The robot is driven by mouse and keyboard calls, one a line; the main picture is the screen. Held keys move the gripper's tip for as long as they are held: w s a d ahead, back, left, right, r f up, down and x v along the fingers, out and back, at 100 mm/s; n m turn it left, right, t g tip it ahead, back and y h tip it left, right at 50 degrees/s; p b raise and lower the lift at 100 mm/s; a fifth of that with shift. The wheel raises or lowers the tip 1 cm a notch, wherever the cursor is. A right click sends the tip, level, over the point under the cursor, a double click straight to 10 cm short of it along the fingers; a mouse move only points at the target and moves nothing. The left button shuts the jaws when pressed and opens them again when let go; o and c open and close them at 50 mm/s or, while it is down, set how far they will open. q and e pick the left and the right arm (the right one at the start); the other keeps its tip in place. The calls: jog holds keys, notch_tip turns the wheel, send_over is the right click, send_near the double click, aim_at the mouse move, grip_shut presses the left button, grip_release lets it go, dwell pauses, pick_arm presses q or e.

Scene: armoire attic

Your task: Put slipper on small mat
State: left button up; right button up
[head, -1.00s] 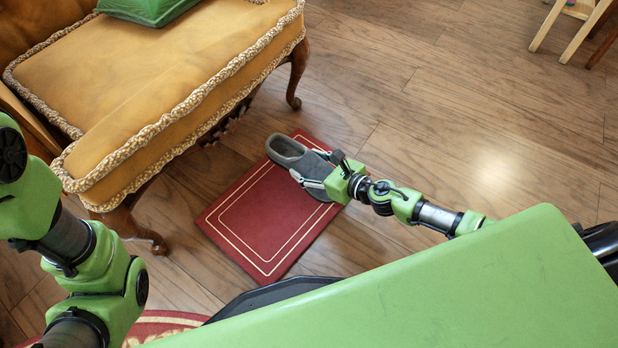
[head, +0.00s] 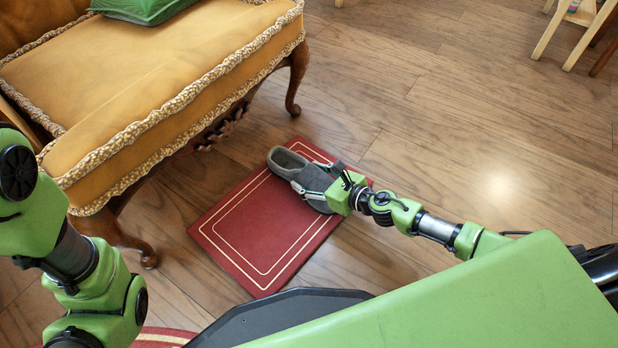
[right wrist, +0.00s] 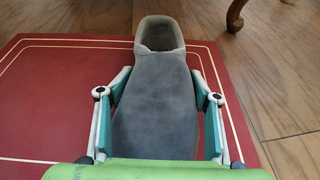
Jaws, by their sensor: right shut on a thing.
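A grey slipper (head: 295,168) is over the far part of the small red mat (head: 235,232), which has cream border lines. My right gripper (head: 312,188) is shut on the slipper, with one finger along each side. In the right wrist view the slipper (right wrist: 157,100) lies between the two fingers (right wrist: 158,118), its open heel pointing away, with the red mat (right wrist: 60,100) beneath. I cannot tell whether the sole touches the mat. My left arm shows at the left edge, but its gripper is out of view.
A mustard armchair (head: 150,90) with carved wooden legs stands left of the mat, one leg (head: 297,80) near the slipper. A green cushion (head: 143,8) lies on it. Light wooden furniture (head: 570,25) is at the top right. The wooden floor (head: 450,120) between is clear.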

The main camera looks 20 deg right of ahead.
jog(key=o, duration=1.2)
jog(key=shift+f, duration=0.1)
jog(key=shift+r, duration=0.2)
jog(key=p+v, duration=0.3)
jog(key=v, duration=0.9)
